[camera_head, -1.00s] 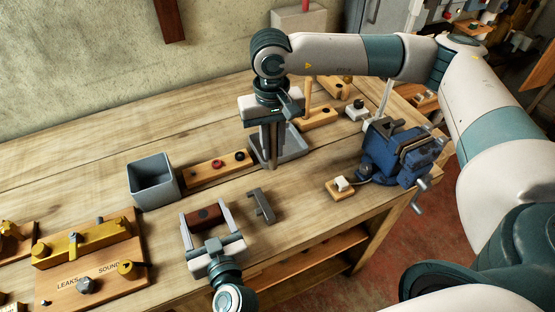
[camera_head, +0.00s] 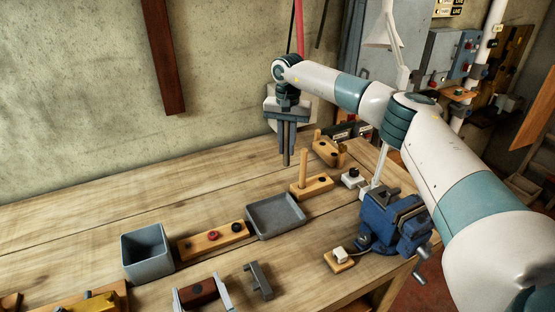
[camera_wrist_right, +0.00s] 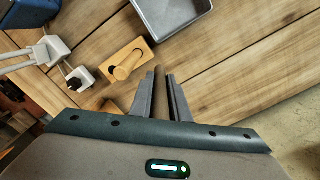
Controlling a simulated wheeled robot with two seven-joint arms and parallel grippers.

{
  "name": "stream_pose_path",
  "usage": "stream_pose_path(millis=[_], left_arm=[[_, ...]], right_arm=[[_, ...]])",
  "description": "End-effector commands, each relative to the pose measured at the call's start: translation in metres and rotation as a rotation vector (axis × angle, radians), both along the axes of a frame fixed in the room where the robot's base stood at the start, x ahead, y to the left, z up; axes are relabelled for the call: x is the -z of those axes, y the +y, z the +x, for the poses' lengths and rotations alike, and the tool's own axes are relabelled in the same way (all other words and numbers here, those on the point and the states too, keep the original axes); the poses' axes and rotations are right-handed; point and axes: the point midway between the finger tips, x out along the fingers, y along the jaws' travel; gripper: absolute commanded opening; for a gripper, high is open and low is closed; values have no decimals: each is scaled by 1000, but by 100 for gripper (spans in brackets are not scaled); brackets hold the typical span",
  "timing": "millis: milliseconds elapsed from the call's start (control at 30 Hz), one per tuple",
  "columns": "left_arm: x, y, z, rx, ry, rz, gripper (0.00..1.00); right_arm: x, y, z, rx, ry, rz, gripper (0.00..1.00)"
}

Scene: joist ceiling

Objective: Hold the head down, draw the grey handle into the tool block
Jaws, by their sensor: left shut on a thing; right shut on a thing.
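My right gripper (camera_head: 286,135) is shut on a slim grey-brown handle (camera_head: 286,158), held upright in the air with its lower end below the fingertips. In the right wrist view the handle (camera_wrist_right: 162,97) shows between the two fingers. A dark brown block (camera_head: 200,291), which looks like the head, lies low in the head view. My left gripper (camera_head: 203,293) has a finger on each side of it and is shut on it; the rest of that gripper is cut off by the picture's lower edge.
An empty grey tray (camera_head: 276,216) stands below and left of the handle. Around it are a wooden block with knobs (camera_head: 230,233), a grey bin (camera_head: 147,253), a grey bracket (camera_head: 261,279), a peg block (camera_head: 312,187) and a blue vise (camera_head: 385,222).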

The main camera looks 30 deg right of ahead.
Motion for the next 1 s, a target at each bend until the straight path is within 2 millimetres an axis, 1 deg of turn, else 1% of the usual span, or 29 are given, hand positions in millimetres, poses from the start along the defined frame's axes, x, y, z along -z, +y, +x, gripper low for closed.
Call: stream_pose_path(millis=[67, 100, 200, 333, 400, 600, 700, 800, 1000], left_arm=[[0, 0, 0, 0, 1, 0, 42], [0, 0, 0, 0, 1, 0, 42], [0, 0, 0, 0, 1, 0, 42], [1, 0, 0, 0, 1, 0, 42], [1, 0, 0, 0, 1, 0, 42], [1, 0, 0, 0, 1, 0, 42], [1, 0, 0, 0, 1, 0, 42], [1, 0, 0, 0, 1, 0, 42], [1, 0, 0, 0, 1, 1, 42]], right_arm=[[-1, -14, 6, 29, 0, 0, 0], [0, -26, 4, 44, 1, -1, 0], [1, -49, 1, 76, 0, 0, 0], [2, -76, -5, 113, 0, 0, 0], [3, -86, -13, 117, 1, -1, 0], [3, -107, -33, 128, 1, -1, 0], [3, -114, -40, 131, 0, -1, 0], [2, -117, -43, 132, 0, -1, 0], [2, -117, -44, 132, 0, 0, 0]])
